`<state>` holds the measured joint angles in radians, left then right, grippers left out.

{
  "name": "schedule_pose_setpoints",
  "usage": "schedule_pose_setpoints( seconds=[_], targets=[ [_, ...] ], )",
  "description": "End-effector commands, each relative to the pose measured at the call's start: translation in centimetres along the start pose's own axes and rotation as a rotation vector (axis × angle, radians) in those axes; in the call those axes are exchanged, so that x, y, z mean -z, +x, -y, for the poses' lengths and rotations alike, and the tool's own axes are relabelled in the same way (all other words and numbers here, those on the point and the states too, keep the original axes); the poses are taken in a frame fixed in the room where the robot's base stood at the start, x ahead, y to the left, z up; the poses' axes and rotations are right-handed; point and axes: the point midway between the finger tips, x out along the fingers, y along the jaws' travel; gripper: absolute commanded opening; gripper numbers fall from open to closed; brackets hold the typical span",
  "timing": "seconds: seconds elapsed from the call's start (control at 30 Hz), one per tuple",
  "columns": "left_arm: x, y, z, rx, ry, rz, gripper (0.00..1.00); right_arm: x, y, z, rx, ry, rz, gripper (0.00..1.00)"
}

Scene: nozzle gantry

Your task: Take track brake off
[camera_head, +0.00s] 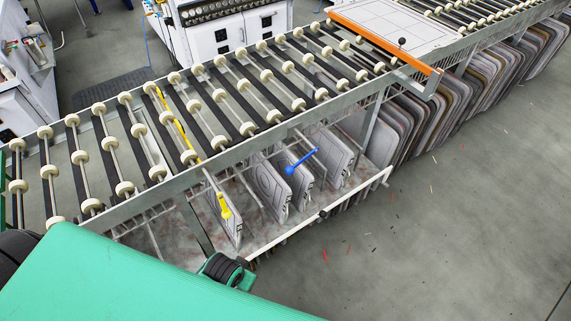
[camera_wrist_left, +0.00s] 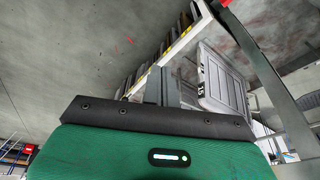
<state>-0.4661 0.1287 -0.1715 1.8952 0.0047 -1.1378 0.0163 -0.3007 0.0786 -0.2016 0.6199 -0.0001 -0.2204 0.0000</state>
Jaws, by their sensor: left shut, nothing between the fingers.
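A yellow lever with a handle (camera_head: 224,206) hangs at the front side of the roller track (camera_head: 150,190); a yellow rod (camera_head: 176,122) runs back from it between the rollers. A blue lever (camera_head: 300,162) sticks out farther right below the track's edge. No label shows which one is the track brake. My left gripper (camera_wrist_left: 164,84) shows in the left wrist view, shut and empty, with a grey panel beyond it. Its fingers do not show in the head view, where my green arm covers the lower left. My right gripper is in neither view.
An orange bar (camera_head: 384,42) crosses the track beside a white plate. Grey panels (camera_head: 268,187) stand in a rack under the track, behind a pale front rail (camera_head: 335,207). White machines (camera_head: 225,32) stand behind. The floor (camera_head: 470,220) at the right is open.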

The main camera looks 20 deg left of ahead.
Motion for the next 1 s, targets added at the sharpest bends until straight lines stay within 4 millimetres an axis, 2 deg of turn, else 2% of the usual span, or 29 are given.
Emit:
schedule_pose_setpoints(
  seconds=[0.03, 0.17, 0.23, 0.33, 0.5, 0.7, 0.87, 1.0],
  targets=[
    [1.7, -2.8, 0.0, 0.000, 0.008, -0.027, 0.00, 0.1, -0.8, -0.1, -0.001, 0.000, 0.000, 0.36],
    [6.2, -9.1, -0.5, -0.007, 0.038, -0.113, 0.00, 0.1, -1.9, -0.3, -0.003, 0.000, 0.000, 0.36],
    [9.9, -13.1, -1.3, -0.019, 0.078, -0.197, 0.00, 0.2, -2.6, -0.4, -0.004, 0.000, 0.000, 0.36],
    [13.6, -15.7, -2.7, -0.040, 0.135, -0.297, 0.00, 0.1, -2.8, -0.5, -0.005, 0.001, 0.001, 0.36],
    [18.2, -17.5, -4.8, -0.077, 0.223, -0.429, 0.00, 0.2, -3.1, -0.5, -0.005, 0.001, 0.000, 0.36],
    [22.1, -17.5, -5.9, -0.112, 0.318, -0.538, 0.00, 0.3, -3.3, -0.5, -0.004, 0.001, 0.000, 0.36],
    [24.4, -16.6, -5.3, -0.129, 0.381, -0.595, 0.00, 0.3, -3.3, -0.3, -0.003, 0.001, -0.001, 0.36],
    [26.1, -15.5, -3.6, -0.133, 0.424, -0.627, 0.00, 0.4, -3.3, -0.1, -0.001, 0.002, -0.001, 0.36]
  ],
)
